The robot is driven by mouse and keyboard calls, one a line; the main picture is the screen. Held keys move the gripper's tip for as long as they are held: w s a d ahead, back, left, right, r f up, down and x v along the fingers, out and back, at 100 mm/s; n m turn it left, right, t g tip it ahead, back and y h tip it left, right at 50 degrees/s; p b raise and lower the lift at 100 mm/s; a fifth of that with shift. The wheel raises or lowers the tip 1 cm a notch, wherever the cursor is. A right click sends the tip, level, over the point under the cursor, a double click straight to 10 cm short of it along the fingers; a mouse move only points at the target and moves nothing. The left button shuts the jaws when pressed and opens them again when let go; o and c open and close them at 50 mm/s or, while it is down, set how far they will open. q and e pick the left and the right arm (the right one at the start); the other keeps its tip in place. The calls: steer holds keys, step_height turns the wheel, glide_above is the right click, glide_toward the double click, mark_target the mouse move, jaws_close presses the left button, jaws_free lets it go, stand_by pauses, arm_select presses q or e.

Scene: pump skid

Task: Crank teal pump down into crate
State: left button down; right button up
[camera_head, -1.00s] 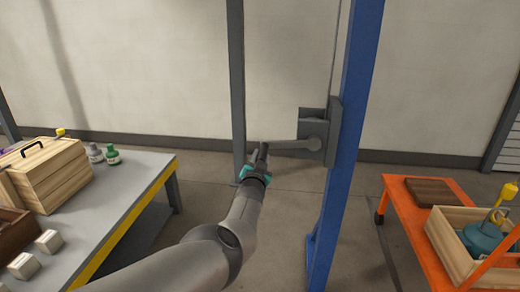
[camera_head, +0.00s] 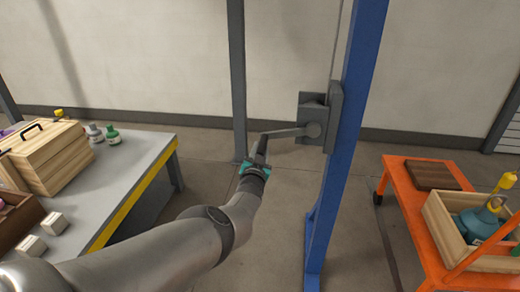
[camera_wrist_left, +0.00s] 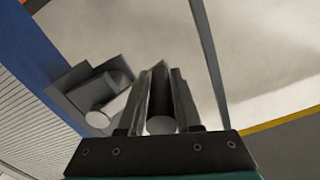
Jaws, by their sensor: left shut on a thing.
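The teal pump (camera_head: 476,224) sits low inside the wooden crate (camera_head: 440,228) at the right, with its lower part hidden by the crate walls. A yellow hook block (camera_head: 507,181) is above it. A grey winch box (camera_head: 318,120) is mounted on the blue post, and its crank arm (camera_head: 288,133) points left and slightly down. My left gripper (camera_head: 261,152) is at the outer end of this arm. In the left wrist view its fingers are shut around the round crank handle (camera_wrist_left: 160,105). My right gripper is in neither view.
The blue post (camera_head: 345,150) stands beside my left arm, and a grey post (camera_head: 237,80) rises behind it. The crate is on an orange cart (camera_head: 405,205) with a brown board (camera_head: 433,175). A grey table (camera_head: 130,160) at left holds a wooden box, bottles and blocks.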

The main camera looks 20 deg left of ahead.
arm_select(q)
steer(key=shift+w+d+r, duration=0.2)
steer(key=shift+d+r, duration=0.1)
steer(key=shift+d, duration=0.3)
steer(key=c, duration=0.7)
jaws_free()
steer(key=shift+d, duration=0.15)
steer(key=shift+o, duration=0.6)
steer(key=shift+f, duration=0.1)
steer(key=shift+a+f, duration=0.1)
steer(key=shift+a, duration=0.2)
steer(key=shift+s, duration=0.1)
